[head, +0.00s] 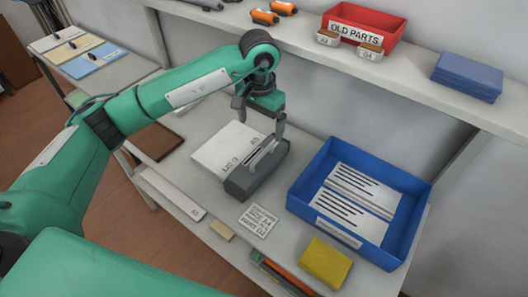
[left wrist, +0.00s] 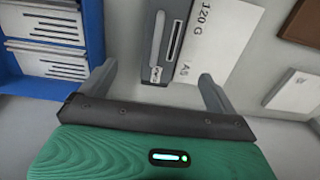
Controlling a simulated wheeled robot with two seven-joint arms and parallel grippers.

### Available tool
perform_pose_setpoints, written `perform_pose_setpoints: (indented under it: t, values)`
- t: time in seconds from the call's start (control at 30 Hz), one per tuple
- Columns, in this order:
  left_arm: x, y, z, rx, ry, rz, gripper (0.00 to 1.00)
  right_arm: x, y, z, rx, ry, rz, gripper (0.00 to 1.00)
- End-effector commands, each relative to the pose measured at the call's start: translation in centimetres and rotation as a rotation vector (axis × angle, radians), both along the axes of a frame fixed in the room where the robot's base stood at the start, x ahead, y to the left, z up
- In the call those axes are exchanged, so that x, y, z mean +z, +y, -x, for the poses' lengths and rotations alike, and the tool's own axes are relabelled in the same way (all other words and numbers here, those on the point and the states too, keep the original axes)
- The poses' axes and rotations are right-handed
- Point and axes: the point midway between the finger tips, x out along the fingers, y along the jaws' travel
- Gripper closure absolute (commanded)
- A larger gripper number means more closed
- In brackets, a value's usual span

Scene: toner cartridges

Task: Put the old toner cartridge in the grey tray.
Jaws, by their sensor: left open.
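A long dark grey block (head: 240,187) with a lighter raised handle-like bar lies on the table; it looks like a toner cartridge, but I cannot tell whether it is the old one. My left gripper (head: 262,117) is open and points down near its far end. In the left wrist view the grey block (left wrist: 158,72) reaches in between the two spread fingers of the gripper (left wrist: 155,86), with room on both sides. The fingers do not hold it. I cannot make out a separate grey tray. My right gripper is not in view.
A blue tray (head: 425,200) with striped white packs stands right of the block. White paper (head: 222,148) marked 120 G A5 lies left of it. A yellow block (head: 325,262) and pens are at the front edge. The shelf above holds a red OLD PARTS bin (head: 385,22).

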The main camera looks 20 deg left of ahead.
Motion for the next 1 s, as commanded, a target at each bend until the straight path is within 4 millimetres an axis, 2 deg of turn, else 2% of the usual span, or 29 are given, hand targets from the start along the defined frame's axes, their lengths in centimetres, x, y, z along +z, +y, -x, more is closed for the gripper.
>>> perform_pose_setpoints:
  t: [0.07,0.17,0.33,0.43,0.53,0.8,0.87,1.0]
  values:
    - [-0.5,0.1,0.0,-0.001,0.003,-0.003,0.06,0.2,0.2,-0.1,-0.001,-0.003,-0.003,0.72]
    - [-2.0,0.1,0.1,-0.001,0.006,-0.004,0.06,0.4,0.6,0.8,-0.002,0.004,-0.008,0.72]
    - [-5.4,0.1,0.1,0.0,0.007,-0.002,0.06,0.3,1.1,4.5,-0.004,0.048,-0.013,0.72]
    - [-7.0,0.0,0.1,0.0,0.005,-0.001,0.06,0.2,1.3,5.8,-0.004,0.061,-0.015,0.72]
    - [-8.1,0.1,0.1,-0.001,0.004,-0.001,0.06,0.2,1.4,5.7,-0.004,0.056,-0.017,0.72]
    - [-9.8,0.3,0.1,0.0,0.005,-0.001,0.06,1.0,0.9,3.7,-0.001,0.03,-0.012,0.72]
    - [-10.5,0.4,0.1,0.001,0.006,-0.001,0.06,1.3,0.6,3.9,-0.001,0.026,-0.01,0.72]
    - [-12.4,0.6,0.1,0.0,0.005,-0.001,0.06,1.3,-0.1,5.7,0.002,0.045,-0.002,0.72]
